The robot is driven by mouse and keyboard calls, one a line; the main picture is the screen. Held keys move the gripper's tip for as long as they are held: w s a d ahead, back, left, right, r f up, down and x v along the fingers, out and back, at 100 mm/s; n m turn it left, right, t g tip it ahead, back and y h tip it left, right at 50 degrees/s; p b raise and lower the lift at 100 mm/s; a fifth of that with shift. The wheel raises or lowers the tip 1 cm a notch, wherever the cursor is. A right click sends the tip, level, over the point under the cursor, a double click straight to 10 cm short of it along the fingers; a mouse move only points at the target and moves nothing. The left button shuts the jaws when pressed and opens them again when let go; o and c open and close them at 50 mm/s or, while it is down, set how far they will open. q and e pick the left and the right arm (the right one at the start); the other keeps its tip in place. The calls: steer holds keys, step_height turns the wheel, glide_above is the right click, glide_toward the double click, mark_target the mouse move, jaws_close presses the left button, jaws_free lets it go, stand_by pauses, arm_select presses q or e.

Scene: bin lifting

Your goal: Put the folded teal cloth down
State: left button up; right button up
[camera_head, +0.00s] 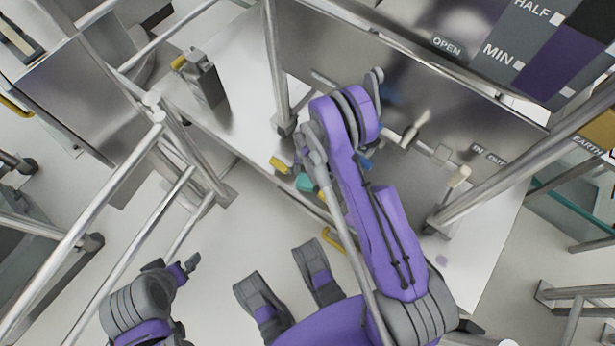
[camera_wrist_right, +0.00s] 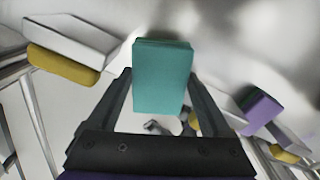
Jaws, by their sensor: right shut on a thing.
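The folded teal cloth (camera_wrist_right: 162,78) is a compact block between the two dark fingers of my right gripper (camera_wrist_right: 161,88) in the right wrist view. The right gripper is shut on it. In the head view, the cloth shows as a small teal patch (camera_head: 304,183) beside the end of my purple right arm, over the metal bench (camera_head: 235,125). My wrist partly hides the right gripper there. I cannot tell the gap between cloth and surface. My left gripper (camera_head: 183,270) is at lower left in the head view, away from the cloth; its jaws are unclear.
Metal posts and rails (camera_head: 120,200) stand at left. A grey box-like fitting (camera_head: 205,80) is on the bench. Valve handles (camera_head: 415,130) stick out near my right arm, below a panel marked OPEN and MIN. A yellow-edged block (camera_wrist_right: 62,65) and a purple-green block (camera_wrist_right: 262,108) flank the cloth in the wrist view.

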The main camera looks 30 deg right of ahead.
steer(key=shift+f+b, duration=0.4)
steer(key=shift+f, duration=1.45)
steer(key=shift+f, duration=0.15)
steer(key=o, duration=1.2)
steer(key=shift+o, duration=0.2)
steer(key=shift+r, duration=0.4)
step_height(320, 180, up, 12)
steer(key=shift+f+p, duration=0.2)
steer(key=shift+p, duration=1.05)
